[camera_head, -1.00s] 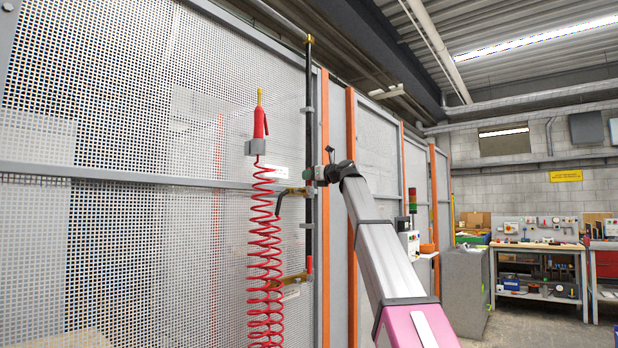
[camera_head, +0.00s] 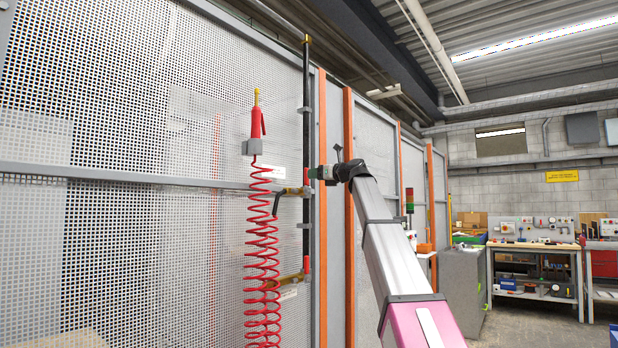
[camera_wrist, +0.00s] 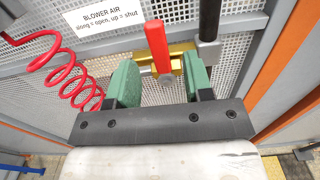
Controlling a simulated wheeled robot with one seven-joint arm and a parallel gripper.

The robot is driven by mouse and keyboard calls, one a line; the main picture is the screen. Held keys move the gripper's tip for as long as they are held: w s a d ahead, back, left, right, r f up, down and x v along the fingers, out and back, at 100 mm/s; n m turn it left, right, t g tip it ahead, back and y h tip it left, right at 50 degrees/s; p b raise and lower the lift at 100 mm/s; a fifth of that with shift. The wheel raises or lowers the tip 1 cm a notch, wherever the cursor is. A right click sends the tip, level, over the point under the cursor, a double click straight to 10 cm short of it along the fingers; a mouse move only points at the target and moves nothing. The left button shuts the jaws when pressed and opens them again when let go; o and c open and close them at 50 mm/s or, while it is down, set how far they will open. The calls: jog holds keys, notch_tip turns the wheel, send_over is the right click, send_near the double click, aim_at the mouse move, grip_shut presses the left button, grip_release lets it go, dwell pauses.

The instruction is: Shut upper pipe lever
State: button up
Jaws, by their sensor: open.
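The upper pipe valve (camera_head: 291,190) is brass and sits on a black vertical pipe (camera_head: 306,115) in front of the mesh wall. Its red lever (camera_wrist: 157,45) points up in the wrist view, rising from the brass body (camera_wrist: 182,57). In the head view a bit of red lever (camera_head: 306,177) shows just left of my gripper (camera_head: 318,173). In the wrist view my gripper (camera_wrist: 161,82) is open. Its green pads stand on either side of the lever's lower end, with gaps showing on both sides; I see no contact.
A red coiled hose (camera_head: 263,250) hangs left of the pipe. A lower brass valve (camera_head: 288,281) with a red lever (camera_head: 306,263) is below. Orange posts (camera_head: 348,240) stand to the right.

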jog(key=v, duration=0.6)
jog(key=shift+f, duration=0.15)
jog(key=s+d+f+n+g+h, duration=0.15)
jog(key=f+n+h, duration=0.3)
jog(key=f, duration=2.15)
jog(key=s+d+f+n+g+h, duration=0.1)
jog(key=d+f+n+g+h, duration=0.35)
jog(key=f, duration=2.15)
jog(key=s+d+f+n+g+h, duration=0.2)
jog(key=s+f+n, duration=0.6)
jog(key=s+f, duration=0.6)
jog(key=s+d+f+n+g+h, duration=0.2)
jog(key=s+f+n, duration=0.6)
jog(key=s+f, duration=0.7)
notch_tip(320, 180, down, 8)
jog(key=shift+s+d+r+n+g+h, duration=0.2)
jog(key=shift+s+d+n+g+h, duration=0.15)
jog(key=shift+g+h, duration=0.2)
